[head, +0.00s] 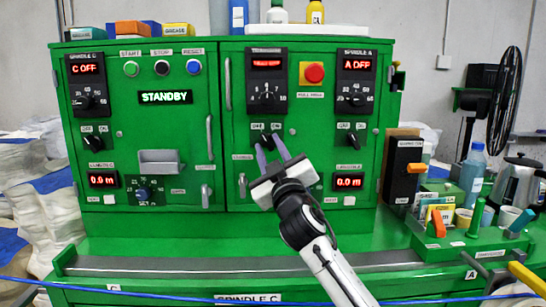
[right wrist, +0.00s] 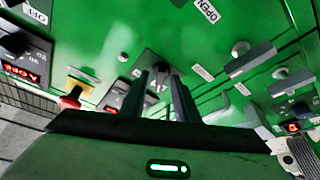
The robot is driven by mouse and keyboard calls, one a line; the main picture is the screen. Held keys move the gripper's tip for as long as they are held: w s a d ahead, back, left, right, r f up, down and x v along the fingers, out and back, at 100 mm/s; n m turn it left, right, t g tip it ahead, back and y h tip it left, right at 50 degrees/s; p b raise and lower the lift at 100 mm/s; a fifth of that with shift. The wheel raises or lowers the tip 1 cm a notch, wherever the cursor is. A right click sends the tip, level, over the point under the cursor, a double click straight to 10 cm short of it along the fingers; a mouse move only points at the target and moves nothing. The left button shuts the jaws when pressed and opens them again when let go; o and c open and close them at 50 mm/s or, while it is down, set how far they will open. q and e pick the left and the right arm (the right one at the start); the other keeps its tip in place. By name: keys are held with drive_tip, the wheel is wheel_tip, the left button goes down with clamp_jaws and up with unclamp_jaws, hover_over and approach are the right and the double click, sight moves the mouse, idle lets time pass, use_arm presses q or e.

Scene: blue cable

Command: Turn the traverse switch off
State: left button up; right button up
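The traverse switch (head: 268,139) is a small dark knob on the green cabinet, below the traverse dial (head: 267,97) and its lit red display (head: 267,63). My right gripper (head: 271,143) reaches up to it from below, with its two fingers apart. In the head view the fingertips partly cover the knob, so its setting is hard to read. In the right wrist view the fingers (right wrist: 162,80) stand on either side of the dark knob. I cannot tell whether they touch it. My left gripper is not in view.
The spindle A switch (head: 352,140) and spindle C switch (head: 95,140) sit to either side. A red stop button (head: 314,73) is up right. A kettle and bottles stand at the right. The green ledge below is mostly clear.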

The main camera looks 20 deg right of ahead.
drive_tip(key=b+v, duration=0.1)
drive_tip(key=v, duration=0.9)
drive_tip(key=shift+b, duration=0.3)
drive_tip(key=shift+f, duration=0.1)
